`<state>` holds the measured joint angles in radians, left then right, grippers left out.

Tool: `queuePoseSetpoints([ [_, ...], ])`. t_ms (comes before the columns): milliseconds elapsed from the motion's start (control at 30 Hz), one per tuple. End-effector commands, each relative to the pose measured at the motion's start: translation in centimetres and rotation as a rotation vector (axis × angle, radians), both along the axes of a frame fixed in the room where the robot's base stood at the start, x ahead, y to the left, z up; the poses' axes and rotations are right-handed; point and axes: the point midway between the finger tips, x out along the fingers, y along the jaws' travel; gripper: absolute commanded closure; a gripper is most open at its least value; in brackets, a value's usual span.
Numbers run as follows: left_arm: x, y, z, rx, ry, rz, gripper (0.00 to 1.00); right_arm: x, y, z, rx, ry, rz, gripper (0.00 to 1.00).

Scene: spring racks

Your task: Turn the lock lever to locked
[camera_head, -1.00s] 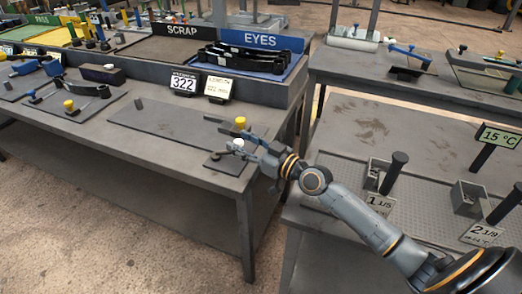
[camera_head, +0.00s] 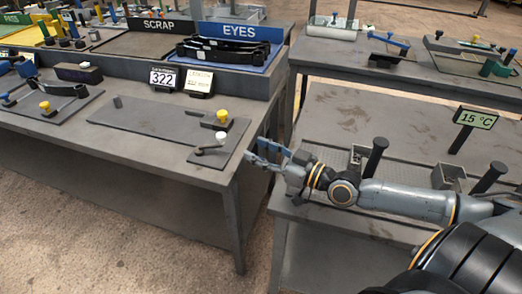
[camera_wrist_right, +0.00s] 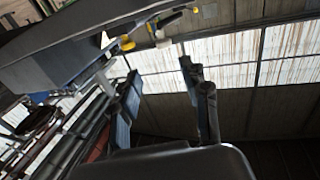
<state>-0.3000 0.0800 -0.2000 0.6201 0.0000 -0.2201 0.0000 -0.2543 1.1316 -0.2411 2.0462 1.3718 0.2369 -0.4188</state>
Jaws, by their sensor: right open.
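A dark flat fixture plate (camera_head: 150,120) lies on the left bench near its right end. It carries a yellow knob (camera_head: 222,116) and, in front of it, a short lever with a white knob (camera_head: 220,136) on a small dark base plate. I cannot tell for sure which is the lock lever. My right gripper (camera_head: 256,150) is open and empty, just right of the bench edge and apart from the lever. In the right wrist view its two fingers (camera_wrist_right: 160,70) are spread, with a yellow knob (camera_wrist_right: 127,43) beyond them. My left gripper is not in view.
A second fixture with a yellow knob (camera_head: 45,106) stands farther left. A "322" sign (camera_head: 163,78) and a blue EYES tray (camera_head: 270,62) are behind. The right bench (camera_head: 350,115) holds upright black handles (camera_head: 376,155) close to my right arm.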

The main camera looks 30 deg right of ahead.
Motion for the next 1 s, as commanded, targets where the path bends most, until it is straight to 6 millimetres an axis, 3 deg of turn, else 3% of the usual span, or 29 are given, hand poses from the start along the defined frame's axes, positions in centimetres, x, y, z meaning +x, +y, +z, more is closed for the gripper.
queuePoseSetpoints([
  [200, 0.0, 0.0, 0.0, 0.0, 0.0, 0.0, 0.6, 0.0, 0.0, 0.0, 0.0, 0.0, 0.0, 0.56],
  [400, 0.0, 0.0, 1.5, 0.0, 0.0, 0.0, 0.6, -0.2, -0.1, 1.0, -0.074, -0.042, -0.001, 0.97],
  [433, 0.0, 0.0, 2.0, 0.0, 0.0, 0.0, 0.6, -0.3, -0.1, 1.3, -0.107, -0.06, -0.001, 1.0],
  [767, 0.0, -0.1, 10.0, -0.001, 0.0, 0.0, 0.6, -2.6, -0.1, 4.0, -0.716, -0.357, 0.035, 1.0],
  [1000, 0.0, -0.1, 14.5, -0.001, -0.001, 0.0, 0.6, -5.1, 0.5, 3.5, -1.157, -0.548, 0.122, 1.0],
])
